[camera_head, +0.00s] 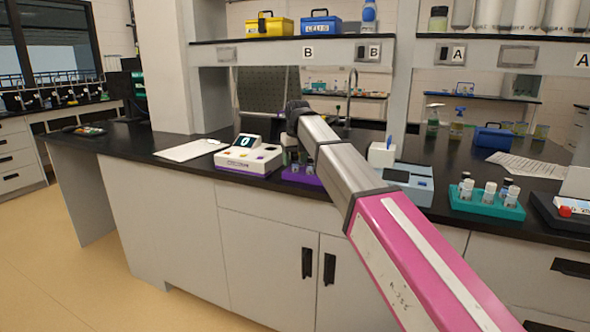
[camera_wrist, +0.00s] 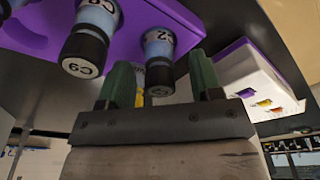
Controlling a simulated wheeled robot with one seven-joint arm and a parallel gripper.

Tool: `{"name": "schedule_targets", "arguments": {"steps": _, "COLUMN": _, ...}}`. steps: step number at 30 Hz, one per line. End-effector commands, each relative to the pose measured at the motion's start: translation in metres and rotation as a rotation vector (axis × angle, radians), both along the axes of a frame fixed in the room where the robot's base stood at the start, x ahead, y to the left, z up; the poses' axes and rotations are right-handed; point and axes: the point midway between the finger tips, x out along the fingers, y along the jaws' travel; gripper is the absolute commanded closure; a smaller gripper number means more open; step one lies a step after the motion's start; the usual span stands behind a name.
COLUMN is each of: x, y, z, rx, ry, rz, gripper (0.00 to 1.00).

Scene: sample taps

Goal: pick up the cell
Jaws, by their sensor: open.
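Several vials with black caps stand in a purple rack (camera_wrist: 175,12), whose edge also shows in the head view (camera_head: 300,176). In the wrist view one vial (camera_wrist: 159,60), with a pale blue body and a marked cap, lies between the green fingertips of my gripper (camera_wrist: 160,78). The gripper is open, and I see no finger closed on the vial. A second vial (camera_wrist: 85,48), its cap marked C9, is just left of the fingers. I cannot tell which vial is the cell. In the head view my arm hides the fingers and much of the rack.
A white and purple instrument (camera_head: 249,157) reading 0 stands left of the rack; it also shows in the wrist view (camera_wrist: 245,75). A blue-grey device (camera_head: 408,183) and a teal rack of vials (camera_head: 486,203) are to the right. Shelves hang above the black counter.

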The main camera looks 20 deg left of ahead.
Motion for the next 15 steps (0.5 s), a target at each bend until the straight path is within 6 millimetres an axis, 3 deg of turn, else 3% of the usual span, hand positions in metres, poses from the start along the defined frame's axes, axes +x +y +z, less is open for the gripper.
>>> {"name": "schedule_targets", "arguments": {"steps": 3, "x": 0.0009, "y": 0.0009, "z": -0.0100, "rx": -0.001, "ry": 0.001, "rz": 0.000, "gripper": 0.41}}
{"name": "schedule_targets", "arguments": {"steps": 9, "x": 0.0012, "y": 0.0012, "z": -0.0106, "rx": 0.000, "ry": 0.000, "rz": 0.000, "gripper": 0.41}}
{"name": "schedule_targets", "arguments": {"steps": 11, "x": 0.0013, "y": 0.0012, "z": -0.0106, "rx": 0.000, "ry": 0.000, "rz": 0.000, "gripper": 0.57}}
{"name": "schedule_targets", "arguments": {"steps": 13, "x": 0.0013, "y": 0.0012, "z": -0.0105, "rx": 0.000, "ry": 0.000, "rz": 0.000, "gripper": 0.80}}
{"name": "schedule_targets", "arguments": {"steps": 15, "x": 0.0012, "y": 0.0012, "z": -0.0105, "rx": 0.000, "ry": 0.000, "rz": 0.000, "gripper": 0.85}}
